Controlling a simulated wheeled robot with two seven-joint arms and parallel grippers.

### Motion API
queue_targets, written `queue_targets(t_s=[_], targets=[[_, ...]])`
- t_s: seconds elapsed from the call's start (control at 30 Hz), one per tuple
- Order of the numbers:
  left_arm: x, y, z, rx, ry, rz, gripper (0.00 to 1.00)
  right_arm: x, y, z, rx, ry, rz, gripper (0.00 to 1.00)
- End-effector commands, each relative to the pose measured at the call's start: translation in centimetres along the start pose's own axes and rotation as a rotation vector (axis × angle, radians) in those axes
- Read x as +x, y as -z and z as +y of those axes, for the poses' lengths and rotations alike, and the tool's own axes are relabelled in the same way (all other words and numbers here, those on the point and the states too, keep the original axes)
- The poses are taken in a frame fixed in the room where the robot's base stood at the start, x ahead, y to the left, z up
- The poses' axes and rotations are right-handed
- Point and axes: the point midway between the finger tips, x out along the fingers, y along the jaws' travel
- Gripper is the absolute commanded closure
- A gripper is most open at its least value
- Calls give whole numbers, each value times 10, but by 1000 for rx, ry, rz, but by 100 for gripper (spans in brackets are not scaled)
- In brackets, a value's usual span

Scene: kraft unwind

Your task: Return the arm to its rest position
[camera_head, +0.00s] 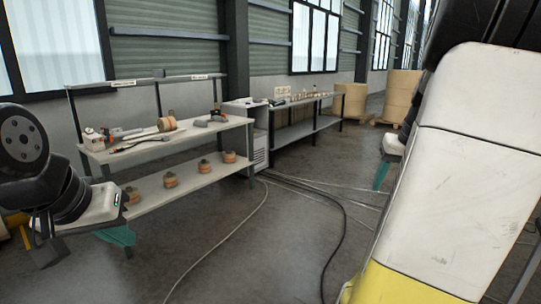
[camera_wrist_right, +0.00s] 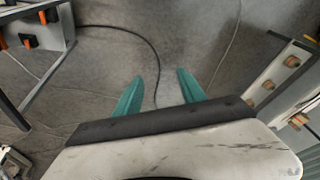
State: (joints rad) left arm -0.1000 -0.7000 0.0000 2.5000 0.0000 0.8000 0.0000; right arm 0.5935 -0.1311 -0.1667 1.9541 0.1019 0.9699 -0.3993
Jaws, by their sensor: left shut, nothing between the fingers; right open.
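My left gripper (camera_head: 122,240) shows at the left of the head view. Its teal fingers are shut and empty, pointing down in front of the lower shelf. My right gripper (camera_head: 380,177) is further right in the head view, partly hidden behind a large white and yellow shape. Neither gripper touches anything that I can see.
A two-level workbench (camera_head: 238,121) carries tools above and several rolls below. A second bench (camera_head: 287,106) and large brown rolls (camera_head: 400,88) stand further back. Cables (camera_head: 338,208) cross the otherwise clear floor (camera_head: 285,250). The white and yellow shape fills the right.

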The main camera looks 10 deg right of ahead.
Motion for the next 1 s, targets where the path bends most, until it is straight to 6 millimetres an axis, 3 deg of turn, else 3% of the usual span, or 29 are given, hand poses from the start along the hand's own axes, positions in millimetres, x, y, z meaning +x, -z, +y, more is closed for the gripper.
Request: queue_targets(t_s=[0.03,0.2,0.3,0.4,0.5,0.6,0.8,0.9,1.0], targets=[[0,0,0,0,0,0,100,-7,-8,-42,-60,27,22,52],[0,0,0,0,0,0,100,-23,-64,-157,-230,114,88,52],[0,0,0,0,0,0,100,-29,-107,-202,-318,163,124,52],[0,0,0,0,0,0,100,-31,-143,-229,-386,201,151,52],[0,0,0,0,0,0,100,-31,-167,-242,-428,227,170,52],[0,0,0,0,0,0,100,-30,-179,-247,-449,239,178,52],[0,0,0,0,0,0,100,-30,-182,-248,-451,241,179,52],[0,0,0,0,0,0,100,-30,-182,-248,-451,241,179,64],[0,0,0,0,0,0,100,-30,-182,-248,-451,241,179,64]])
